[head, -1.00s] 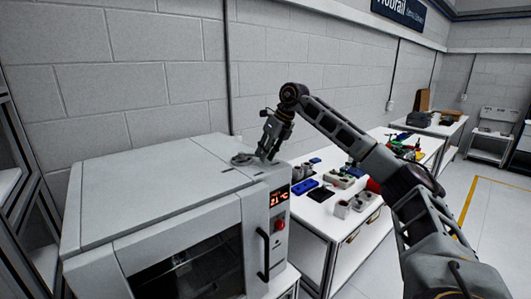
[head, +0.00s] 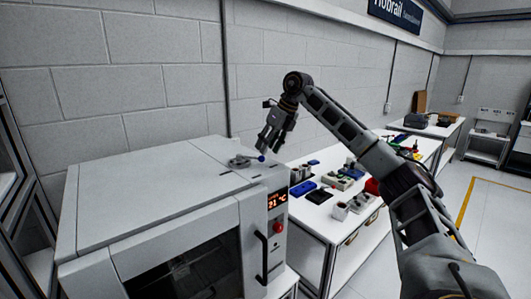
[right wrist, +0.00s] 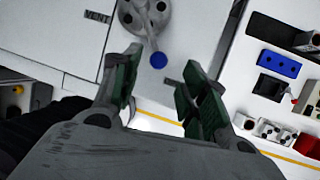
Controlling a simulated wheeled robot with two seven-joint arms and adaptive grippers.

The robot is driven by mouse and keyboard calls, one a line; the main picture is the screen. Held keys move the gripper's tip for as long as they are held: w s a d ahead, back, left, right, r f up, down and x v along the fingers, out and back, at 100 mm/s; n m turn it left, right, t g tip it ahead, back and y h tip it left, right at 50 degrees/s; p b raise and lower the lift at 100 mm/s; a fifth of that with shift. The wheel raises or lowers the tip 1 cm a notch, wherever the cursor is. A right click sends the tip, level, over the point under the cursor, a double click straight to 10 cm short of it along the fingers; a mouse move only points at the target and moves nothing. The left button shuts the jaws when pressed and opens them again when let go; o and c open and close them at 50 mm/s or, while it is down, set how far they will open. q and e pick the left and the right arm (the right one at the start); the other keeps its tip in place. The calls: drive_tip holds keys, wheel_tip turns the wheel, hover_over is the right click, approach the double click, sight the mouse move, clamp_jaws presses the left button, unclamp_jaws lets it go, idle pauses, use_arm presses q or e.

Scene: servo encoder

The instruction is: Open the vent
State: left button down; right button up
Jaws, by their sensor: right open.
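The vent is a round grey dial (head: 240,161) on top of the white oven (head: 130,190), near its back right corner. Its lever ends in a blue knob (head: 261,158) and points right in the head view. In the right wrist view the dial (right wrist: 147,14) sits at the top, beside a "VENT" label, and the blue knob (right wrist: 158,61) shows between the fingertips. My right gripper (head: 270,147) is open and empty, just above and beside the knob, apparently not touching it. My left gripper is not in view.
The oven front has a red display (head: 278,199), a red button (head: 278,228) and a dark door handle (head: 263,257). A white table (head: 325,222) with blue bins and small parts stands to the right. A block wall rises behind the oven.

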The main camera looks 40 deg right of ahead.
drive_tip(key=v, duration=0.7)
drive_tip(key=shift+r, duration=0.2)
drive_tip(key=shift+s+d, duration=0.1)
idle(0.4)
